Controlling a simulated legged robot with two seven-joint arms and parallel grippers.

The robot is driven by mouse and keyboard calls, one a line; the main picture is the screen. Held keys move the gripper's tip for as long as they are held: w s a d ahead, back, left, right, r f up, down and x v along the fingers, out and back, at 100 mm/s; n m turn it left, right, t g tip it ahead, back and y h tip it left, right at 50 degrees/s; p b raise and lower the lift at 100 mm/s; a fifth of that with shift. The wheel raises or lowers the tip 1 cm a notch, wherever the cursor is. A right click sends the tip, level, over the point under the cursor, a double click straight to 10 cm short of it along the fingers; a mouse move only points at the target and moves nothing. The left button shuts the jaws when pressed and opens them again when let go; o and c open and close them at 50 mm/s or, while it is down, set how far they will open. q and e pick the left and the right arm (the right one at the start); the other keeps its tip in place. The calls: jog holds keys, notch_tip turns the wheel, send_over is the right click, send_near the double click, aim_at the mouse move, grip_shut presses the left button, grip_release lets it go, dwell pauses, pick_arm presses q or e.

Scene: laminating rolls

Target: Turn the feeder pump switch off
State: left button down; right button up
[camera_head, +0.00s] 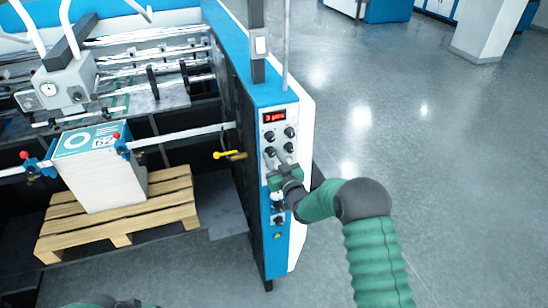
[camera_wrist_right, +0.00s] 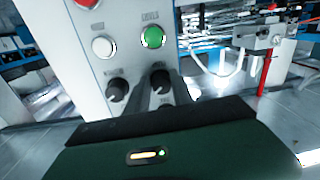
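The control panel (camera_head: 276,142) is on the blue post of the machine, with a red-lit display and several black knobs. My right gripper (camera_head: 280,157) reaches it from the lower right, its fingers apart at the lower part of the knob group. In the right wrist view, one black knob (camera_wrist_right: 160,79) sits between or just beyond the fingertips of my right gripper (camera_wrist_right: 159,88); contact cannot be told. Another black knob (camera_wrist_right: 117,89) is to its left. Labels are too blurred to tell which is the feeder pump switch. A green part of my left arm shows at the bottom edge; its fingers are hidden.
Green (camera_wrist_right: 153,37) and white (camera_wrist_right: 102,46) buttons sit above the knobs. A yellow lever (camera_head: 229,155) sticks out left of the post. A paper stack (camera_head: 103,180) stands on a wooden pallet (camera_head: 120,212). The floor (camera_head: 430,130) to the right is clear.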

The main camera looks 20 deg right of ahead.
jog(key=shift+r, duration=0.1)
grip_shut()
pick_arm(q)
jog(key=shift+w+a, duration=0.1)
jog(key=shift+a, duration=0.2)
pick_arm(e)
jog(key=shift+a, duration=0.1)
pick_arm(q)
jog(key=shift+f, duration=0.1)
pick_arm(e)
jog(key=shift+n+b, duration=0.3)
jog(key=shift+b, duration=0.5)
jog(key=n+b, duration=0.9)
jog(key=b, duration=0.6)
jog(key=shift+h, duration=0.3)
pick_arm(q)
jog(key=s+f+b+x, duration=0.1)
jog(key=s+x, duration=0.3)
jog(key=x, duration=1.4)
jog(key=shift+d+f+b, duration=0.2)
jog(key=shift+d+b, duration=0.05)
jog(key=shift+b, duration=0.5)
pick_arm(e)
jog(key=shift+r+n+g, duration=0.15)
jog(key=shift+n+g, duration=0.15)
jog(key=shift+n, duration=0.7)
